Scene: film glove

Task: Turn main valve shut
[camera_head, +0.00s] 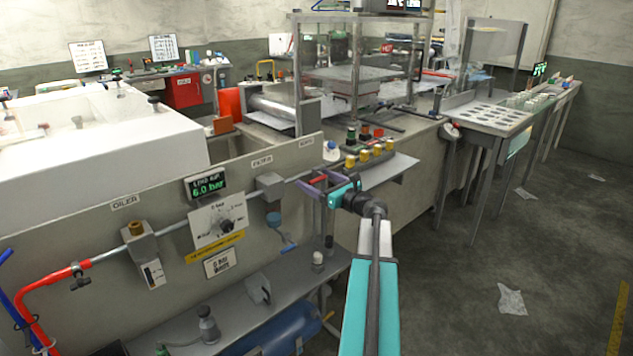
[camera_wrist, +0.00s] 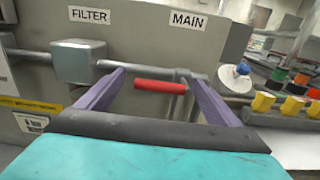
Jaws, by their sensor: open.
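The main valve's red lever handle (camera_wrist: 160,86) lies level in the wrist view, below the MAIN label (camera_wrist: 188,21) and roughly in line with the grey pipe (camera_wrist: 140,66) behind it. In the head view the red handle (camera_head: 318,180) shows small beside my gripper and is partly covered. My gripper (camera_wrist: 153,76) is open and empty. Its two purple fingers stand to the left and right of the handle in the wrist view, and I cannot tell whether they touch it. The gripper (camera_head: 312,187) is in front of the panel in the head view.
A grey filter box (camera_wrist: 79,61) sits left of the handle on the pipe. A blue-topped white knob (camera_wrist: 236,77) and several yellow buttons (camera_wrist: 292,108) are close on the right. The gauge plate (camera_head: 217,220) and oiler (camera_head: 143,250) are farther left. The floor at right is mostly clear.

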